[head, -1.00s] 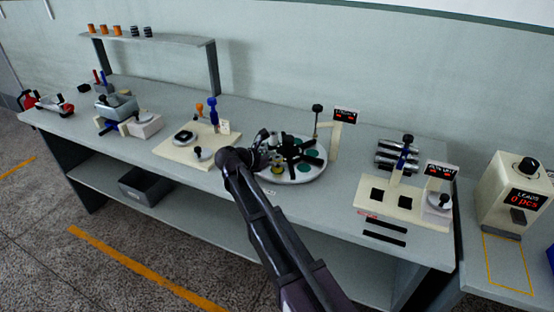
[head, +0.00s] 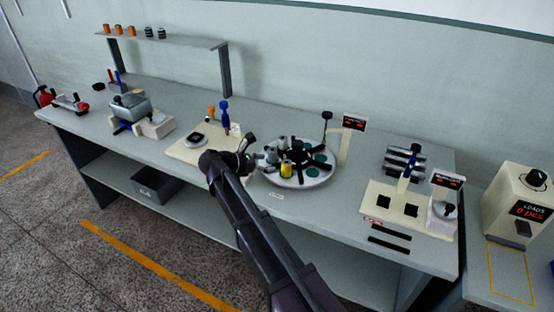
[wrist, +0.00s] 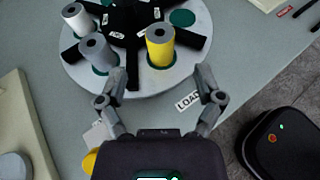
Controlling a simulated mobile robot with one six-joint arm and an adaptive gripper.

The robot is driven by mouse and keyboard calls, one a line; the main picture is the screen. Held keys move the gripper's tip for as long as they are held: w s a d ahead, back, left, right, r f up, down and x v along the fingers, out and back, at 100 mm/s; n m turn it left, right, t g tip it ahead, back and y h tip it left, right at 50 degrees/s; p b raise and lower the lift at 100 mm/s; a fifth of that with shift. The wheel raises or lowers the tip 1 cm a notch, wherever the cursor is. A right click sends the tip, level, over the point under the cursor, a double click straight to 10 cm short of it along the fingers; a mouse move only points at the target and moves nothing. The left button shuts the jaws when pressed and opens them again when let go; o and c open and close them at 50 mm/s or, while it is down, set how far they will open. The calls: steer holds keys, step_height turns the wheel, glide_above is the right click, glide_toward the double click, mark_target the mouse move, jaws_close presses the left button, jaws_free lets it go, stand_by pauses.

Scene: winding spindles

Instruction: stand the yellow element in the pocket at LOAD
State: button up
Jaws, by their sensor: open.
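The yellow element (wrist: 160,46) is a hollow cylinder standing upright on the round turntable (wrist: 140,92), in the pocket nearest the LOAD label (wrist: 188,101). In the head view the yellow element (head: 286,169) stands at the turntable's front edge. My gripper (wrist: 160,84) is open in the wrist view, its fingers apart on the near side of the turntable and clear of the yellow element. In the head view my gripper (head: 248,160) is just left of the turntable; its fingertips are hard to make out.
Grey cylinders (wrist: 95,47) stand in pockets left of the yellow element. A black spider (wrist: 128,22) with raised arms covers the turntable's middle. A cream plate (head: 190,146) with a post lies to the left, and a display post (head: 346,142) stands behind right.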

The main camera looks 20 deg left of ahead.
steer(key=shift+p+v, duration=0.5)
steer(key=shift+v, duration=1.35)
stand_by(0.3)
